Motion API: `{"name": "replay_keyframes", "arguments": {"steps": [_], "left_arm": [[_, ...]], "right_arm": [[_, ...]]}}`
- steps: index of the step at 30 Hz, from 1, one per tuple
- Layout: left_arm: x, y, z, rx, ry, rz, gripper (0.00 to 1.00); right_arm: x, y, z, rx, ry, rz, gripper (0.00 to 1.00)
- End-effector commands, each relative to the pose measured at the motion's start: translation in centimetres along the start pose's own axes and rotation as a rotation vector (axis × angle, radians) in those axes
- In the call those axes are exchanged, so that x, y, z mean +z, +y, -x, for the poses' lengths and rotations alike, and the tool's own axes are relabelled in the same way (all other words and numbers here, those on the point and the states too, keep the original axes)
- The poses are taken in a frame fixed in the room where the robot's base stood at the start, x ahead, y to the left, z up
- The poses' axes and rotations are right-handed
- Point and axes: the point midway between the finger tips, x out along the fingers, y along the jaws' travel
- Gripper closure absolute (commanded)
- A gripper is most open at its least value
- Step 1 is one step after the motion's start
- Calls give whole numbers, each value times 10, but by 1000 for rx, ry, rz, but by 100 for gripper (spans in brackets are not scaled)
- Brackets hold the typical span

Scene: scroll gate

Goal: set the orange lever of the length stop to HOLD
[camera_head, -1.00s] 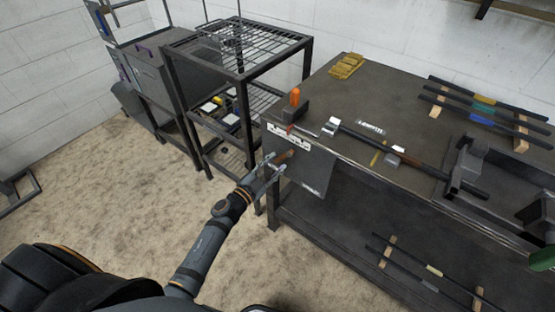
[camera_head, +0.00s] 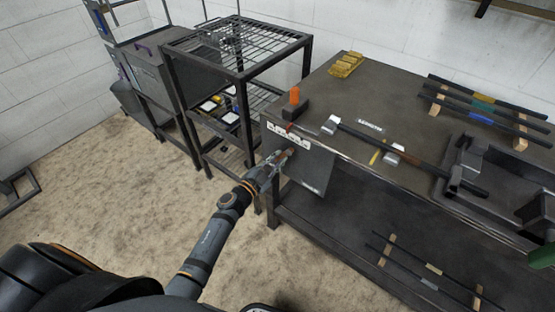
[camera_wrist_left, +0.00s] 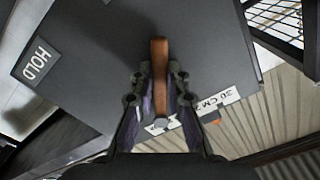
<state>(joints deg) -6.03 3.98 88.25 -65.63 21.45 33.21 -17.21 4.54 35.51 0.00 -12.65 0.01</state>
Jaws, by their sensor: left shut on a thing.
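The orange-brown lever (camera_wrist_left: 160,75) stands between the two fingers of my left gripper (camera_wrist_left: 160,98) in the left wrist view, against a grey plate (camera_wrist_left: 105,60). My left gripper (camera_head: 274,163) is shut on the lever; the lever's end (camera_head: 286,153) shows just past the fingers in the head view. The HOLD label (camera_wrist_left: 37,60) is on the plate left of the lever in the wrist view. A white scale label (camera_wrist_left: 212,105) with partly readable "20 CM" is at its lower right. The plate (camera_head: 313,170) hangs at the bench's front left corner. My right gripper is not in view.
The workbench (camera_head: 345,105) carries an orange upright piece (camera_head: 294,96) on a dark block, a long bar (camera_head: 372,142) and yellow blocks (camera_head: 346,65). A wire-shelf rack (camera_head: 237,55) stands left of the bench.

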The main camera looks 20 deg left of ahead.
Motion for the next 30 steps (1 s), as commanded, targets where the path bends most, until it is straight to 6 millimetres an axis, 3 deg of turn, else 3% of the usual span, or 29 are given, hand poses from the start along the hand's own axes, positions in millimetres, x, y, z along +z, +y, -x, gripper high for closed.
{"name": "replay_keyframes", "arguments": {"steps": [14, 30], "left_arm": [[-3, 5, 0, 1, 0, 93, 100], [-16, 34, 0, 1, -2, 568, 100]], "right_arm": [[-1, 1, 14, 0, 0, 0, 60], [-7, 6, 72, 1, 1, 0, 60]]}}
